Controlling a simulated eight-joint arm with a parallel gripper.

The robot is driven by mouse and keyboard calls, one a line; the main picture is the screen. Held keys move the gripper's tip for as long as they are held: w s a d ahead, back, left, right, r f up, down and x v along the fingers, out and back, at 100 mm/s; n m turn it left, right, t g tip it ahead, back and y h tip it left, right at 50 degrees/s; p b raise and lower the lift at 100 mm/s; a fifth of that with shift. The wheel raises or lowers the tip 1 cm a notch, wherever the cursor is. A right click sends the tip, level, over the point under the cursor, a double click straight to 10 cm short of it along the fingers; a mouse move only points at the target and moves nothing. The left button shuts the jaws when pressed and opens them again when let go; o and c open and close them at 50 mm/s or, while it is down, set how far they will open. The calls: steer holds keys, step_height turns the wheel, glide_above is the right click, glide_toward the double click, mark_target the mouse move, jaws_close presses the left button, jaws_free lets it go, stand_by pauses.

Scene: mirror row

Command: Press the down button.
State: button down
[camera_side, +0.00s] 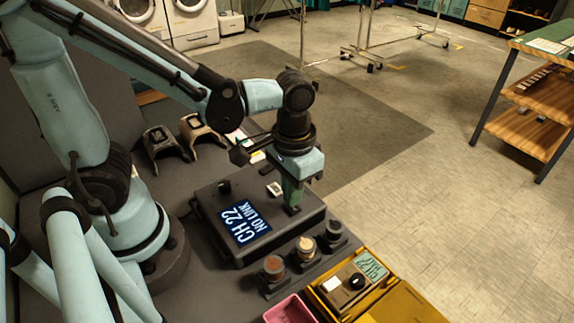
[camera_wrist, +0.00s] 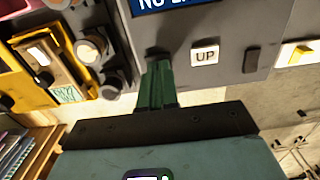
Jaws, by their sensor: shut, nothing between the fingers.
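A dark control box (camera_side: 205,215) lies on the grey bench, with a lit screen (camera_side: 246,223) reading "CH 22 NO LINK". I see no down marking, and cannot tell whether the tips touch.
Several small round jars (camera_side: 305,248) stand in a row beside the box. Past them are a yellow tray (camera_side: 379,291) holding a handheld device (camera_side: 349,287), and a pink bin (camera_side: 290,309). A dark knob (camera_side: 224,186) stands on the box. Two headset-like items (camera_side: 166,146) lie behind.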

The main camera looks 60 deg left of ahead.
step_height(320, 180, up, 12)
stand_by(0.6)
stand_by(0.5)
steer(key=w+a+f+t, duration=0.2)
steer(key=a+f+t, duration=0.2)
steer(key=a+t, duration=0.3)
steer(key=shift+w+a, duration=0.2)
steer(key=shift+a, duration=0.45)
